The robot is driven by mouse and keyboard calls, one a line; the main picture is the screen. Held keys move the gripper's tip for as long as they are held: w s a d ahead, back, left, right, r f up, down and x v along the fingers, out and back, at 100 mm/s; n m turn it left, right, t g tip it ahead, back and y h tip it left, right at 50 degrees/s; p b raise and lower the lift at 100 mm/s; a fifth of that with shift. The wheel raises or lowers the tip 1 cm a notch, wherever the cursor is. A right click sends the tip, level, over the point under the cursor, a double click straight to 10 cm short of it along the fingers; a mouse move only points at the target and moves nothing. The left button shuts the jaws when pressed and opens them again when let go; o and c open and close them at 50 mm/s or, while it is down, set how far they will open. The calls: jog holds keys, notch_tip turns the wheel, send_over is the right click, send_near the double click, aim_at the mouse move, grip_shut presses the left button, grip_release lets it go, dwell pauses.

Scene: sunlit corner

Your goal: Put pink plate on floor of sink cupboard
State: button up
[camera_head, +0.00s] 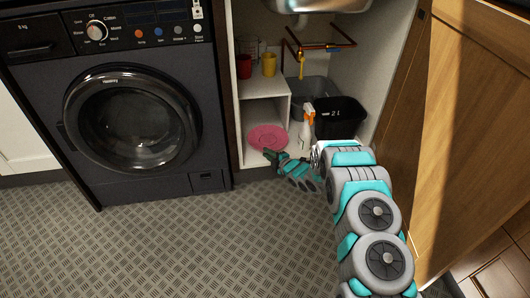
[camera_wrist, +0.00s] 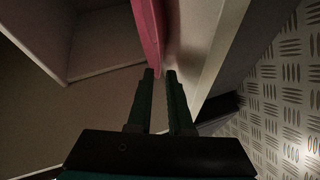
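The pink plate (camera_head: 268,137) lies at the front left of the sink cupboard floor (camera_head: 254,159), below a white shelf. In the wrist view the plate (camera_wrist: 150,30) shows edge-on at the top, just beyond my fingertips. My gripper (camera_head: 270,155) is at the plate's front edge, low at the cupboard opening. In the wrist view its two dark fingers (camera_wrist: 161,73) stand a narrow gap apart, with nothing seen clamped between them. Whether a fingertip touches the plate rim I cannot tell.
A white spray bottle (camera_head: 306,128) and a black bin (camera_head: 341,118) stand right of the plate, with a grey tub (camera_head: 309,93) behind. A red cup (camera_head: 244,67) and yellow cup (camera_head: 269,65) stand on the shelf (camera_head: 262,87). The wooden door (camera_head: 465,130) is open at right; the washing machine (camera_head: 130,110) is left.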

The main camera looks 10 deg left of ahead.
jog(key=v, duration=0.9)
jog(key=shift+s+d, duration=0.15)
jog(key=shift+s, duration=0.05)
jog(key=shift+r, duration=0.2)
jog(key=d+r+m+g+h, duration=0.1)
jog(key=d+r+m+h, duration=0.55)
jog(key=d+r, duration=0.5)
jog(key=s+d+r+m+g+h, duration=0.3)
jog(key=s+d+r+m+h, duration=0.3)
jog(key=s+d, duration=0.45)
jog(key=s+a+r+m+g+y, duration=0.1)
jog(key=s+r+m+g, duration=0.2)
jog(key=s, duration=1.2)
jog(key=s+a+r+m+g, duration=0.2)
jog(key=s+r+m+g, duration=0.1)
jog(key=s, duration=1.2)
jog(key=s+a+r+m+g+y, duration=0.1)
jog(key=s+a+r+m+g, duration=0.1)
jog(key=s, duration=1.3)
notch_tip(320, 180, up, 3)
jog(key=shift+s+r+m+g+y, duration=0.1)
jog(key=shift+s+m+g+y, duration=0.35)
jog(key=shift+m, duration=0.8)
